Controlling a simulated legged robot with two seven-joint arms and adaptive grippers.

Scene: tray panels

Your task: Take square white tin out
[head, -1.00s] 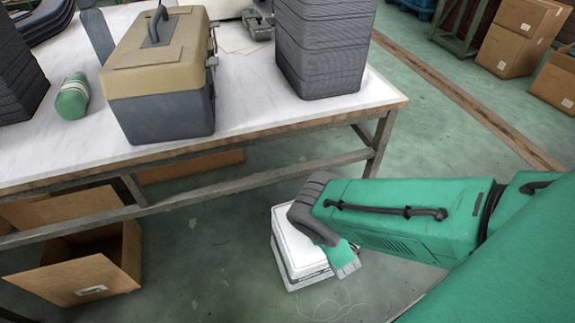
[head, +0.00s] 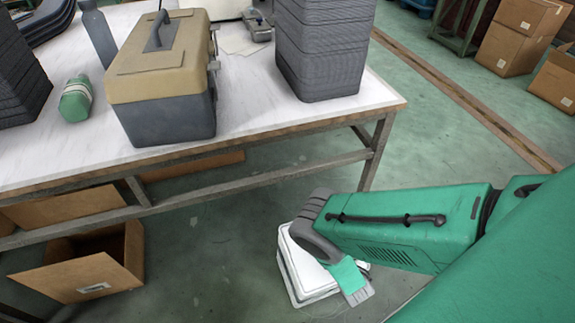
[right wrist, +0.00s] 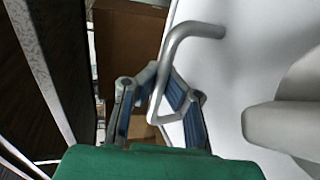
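The square white tin (head: 308,268) is at the lower middle of the head view, below and in front of the table's right end. My right gripper (right wrist: 160,75) shows in the right wrist view, its fingers coming together around a bent grey metal handle (right wrist: 172,45) on the tin's white face (right wrist: 232,70). In the head view, my grey and green right wrist covers part of the tin and hides the fingers. The tin appears to hang from the gripper, slightly tilted, above the floor. My left gripper is not in view.
An open cardboard box (head: 85,275) lies under the table.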

